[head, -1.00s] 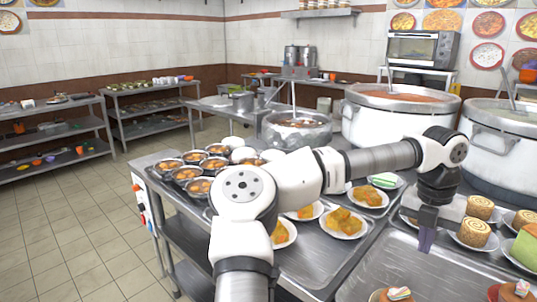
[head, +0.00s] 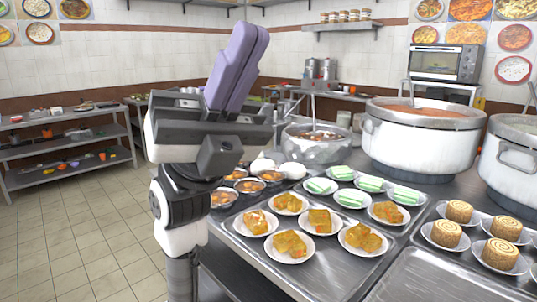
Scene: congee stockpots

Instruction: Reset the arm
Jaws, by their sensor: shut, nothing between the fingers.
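My gripper (head: 252,38) is in the left middle of the head view, raised and close to the camera. Its purple fingers point up and lie together, with nothing between them. My arm is folded upright below it, at the left end of the steel counter (head: 262,272). The gripper is in the air, apart from the food and pots. My arm hides part of the counter's left end and some of the bowls there.
Plates of orange-brown food (head: 290,243), green-and-white slices (head: 350,198) and rolled cakes (head: 500,253) cover the counter. A steel pot (head: 316,150) and large stockpots (head: 420,145) stand behind. Shelves (head: 75,150) line the left wall. The floor (head: 85,235) at left is clear.

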